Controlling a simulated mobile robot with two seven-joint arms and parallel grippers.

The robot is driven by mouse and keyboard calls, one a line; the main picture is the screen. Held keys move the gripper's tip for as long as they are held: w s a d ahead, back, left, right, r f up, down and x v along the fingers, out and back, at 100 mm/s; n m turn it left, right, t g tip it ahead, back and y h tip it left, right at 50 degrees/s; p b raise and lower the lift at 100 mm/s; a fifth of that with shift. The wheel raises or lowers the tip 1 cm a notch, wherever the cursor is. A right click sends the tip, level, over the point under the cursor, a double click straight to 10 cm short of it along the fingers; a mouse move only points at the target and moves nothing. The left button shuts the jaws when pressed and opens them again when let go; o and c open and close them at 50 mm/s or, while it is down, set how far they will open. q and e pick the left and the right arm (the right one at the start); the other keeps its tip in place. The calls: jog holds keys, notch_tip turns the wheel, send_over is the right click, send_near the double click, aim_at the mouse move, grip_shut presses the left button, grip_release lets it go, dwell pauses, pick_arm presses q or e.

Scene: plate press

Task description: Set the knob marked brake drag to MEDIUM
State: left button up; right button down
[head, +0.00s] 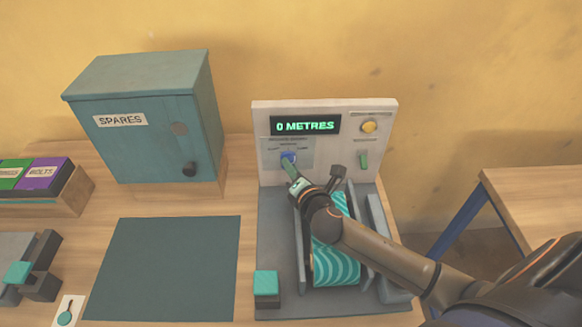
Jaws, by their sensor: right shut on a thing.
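The white panel (262,125) of the press stands at the back of the grey base. A blue knob (288,156) sits on a grey plate on the panel's lower left. Small marks surround the knob, too small to read, and its pointer setting cannot be made out. My right gripper (290,166) reaches in from the right and is shut on the blue knob, partly hiding it. My left gripper is not in view.
A display (305,125) reads "0 METRES". A teal patterned roll (335,265) lies under my right arm. A SPARES cabinet (150,130) and dark mat (165,270) are left.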

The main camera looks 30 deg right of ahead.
dwell(0.4)
jog(key=shift+w+a+r+n+g+h, duration=0.1)
jog(key=shift+n+g+h, duration=0.75)
jog(key=shift+n, duration=0.85)
jog(key=shift+w+a+r+n+g+h, duration=0.1)
jog(key=shift+n+g+h, duration=0.45)
jog(key=shift+n+h, duration=0.85)
jog(key=shift+n+y, duration=0.3)
jog(key=shift+y, duration=0.05)
jog(key=c, duration=0.9)
grip_release()
jog(key=shift+s, duration=0.1)
jog(key=shift+o, duration=0.2)
jog(key=v, duration=1.2)
jog(key=shift+s, duration=0.2)
